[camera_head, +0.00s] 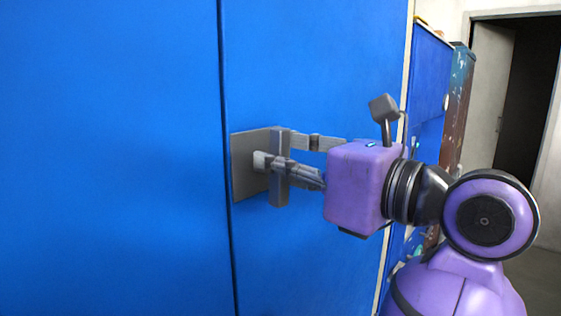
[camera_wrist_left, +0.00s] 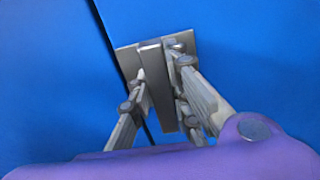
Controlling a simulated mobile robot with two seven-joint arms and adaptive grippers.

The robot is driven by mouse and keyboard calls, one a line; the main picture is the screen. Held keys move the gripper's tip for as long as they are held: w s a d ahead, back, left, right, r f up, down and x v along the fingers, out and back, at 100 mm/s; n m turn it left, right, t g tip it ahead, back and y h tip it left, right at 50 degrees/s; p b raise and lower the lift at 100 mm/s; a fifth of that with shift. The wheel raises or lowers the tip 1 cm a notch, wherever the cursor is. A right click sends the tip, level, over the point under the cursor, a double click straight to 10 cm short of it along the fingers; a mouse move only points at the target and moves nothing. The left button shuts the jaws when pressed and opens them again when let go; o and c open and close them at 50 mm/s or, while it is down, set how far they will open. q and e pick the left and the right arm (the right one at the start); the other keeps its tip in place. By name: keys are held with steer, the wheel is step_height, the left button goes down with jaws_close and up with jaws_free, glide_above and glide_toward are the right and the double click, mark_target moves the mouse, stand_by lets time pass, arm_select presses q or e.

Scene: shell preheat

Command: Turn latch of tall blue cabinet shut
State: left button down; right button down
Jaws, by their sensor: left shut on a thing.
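The tall blue cabinet (camera_head: 110,150) fills the left and middle of the head view. A flat grey plate (camera_head: 243,172) is fixed to its door beside the dark vertical seam. The latch (camera_head: 280,190) is a grey bar standing upright in front of the plate. My left gripper (camera_head: 279,152) is shut on the latch, with its fingers on opposite sides of the bar. In the left wrist view the latch (camera_wrist_left: 158,85) lies between the fingers, and the plate (camera_wrist_left: 128,58) shows behind it. My right gripper is out of view.
Past the cabinet's right edge stand more blue cabinet fronts (camera_head: 428,75) and a worn brownish upright panel (camera_head: 457,110). A pale door (camera_head: 490,95) stands by a dark doorway (camera_head: 530,100) at the far right, with some bare floor below it.

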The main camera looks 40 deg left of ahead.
arm_select(q)
steer(key=shift+f, duration=0.1)
steer(key=shift+n, duration=0.3)
steer(key=c, duration=1.6)
jaws_free()
steer(key=shift+c, duration=0.2)
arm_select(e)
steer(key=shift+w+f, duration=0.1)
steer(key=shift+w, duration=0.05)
arm_select(q)
steer(key=s+d, duration=0.1)
steer(key=d, duration=1.1)
